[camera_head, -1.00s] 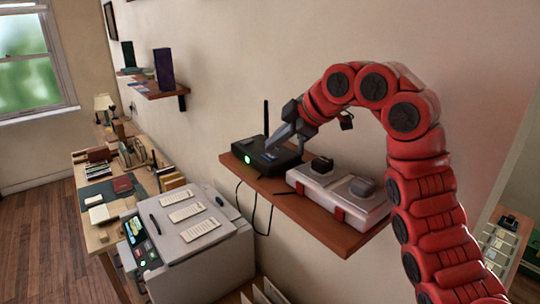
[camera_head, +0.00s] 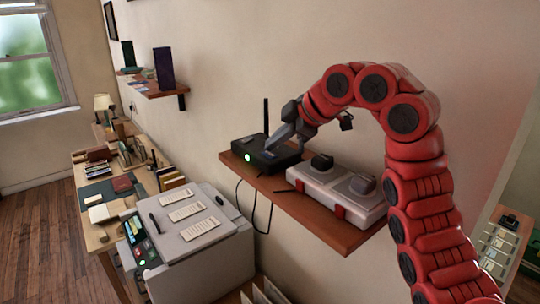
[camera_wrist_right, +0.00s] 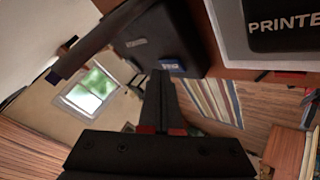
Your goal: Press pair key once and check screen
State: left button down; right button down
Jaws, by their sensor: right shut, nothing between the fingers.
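A black router (camera_head: 262,157) with an upright antenna and a lit green light stands on the wall shelf. In the right wrist view the router (camera_wrist_right: 150,32) carries a small blue label or key (camera_wrist_right: 171,66); its lettering is too small to read. My right gripper (camera_head: 272,146) is shut and empty, its tip pointing down at the router's top. In the wrist view its fingertips (camera_wrist_right: 160,76) lie very close to the blue patch; I cannot tell whether they touch it. A small lit screen (camera_head: 136,230) is on the front of the grey printer (camera_head: 205,245). My left gripper is out of view.
A white box with dark plugs (camera_head: 340,190) sits right of the router on the wooden shelf (camera_head: 325,232). Cables hang below. A desk with books (camera_head: 110,190) stands beyond the printer. An upper shelf (camera_head: 160,91) is farther left.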

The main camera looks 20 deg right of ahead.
aim_at(275, 155)
jog(key=shift+f, duration=0.3)
dwell(0.4)
jog(key=shift+r, duration=0.15)
jog(key=shift+r+p, duration=0.35)
jog(key=shift+r, duration=0.15)
notch_tip(275, 155, up, 6)
jog(key=p, duration=0.4)
jog(key=shift+p, duration=0.4)
jog(key=shift+f, duration=0.1)
dwell(0.4)
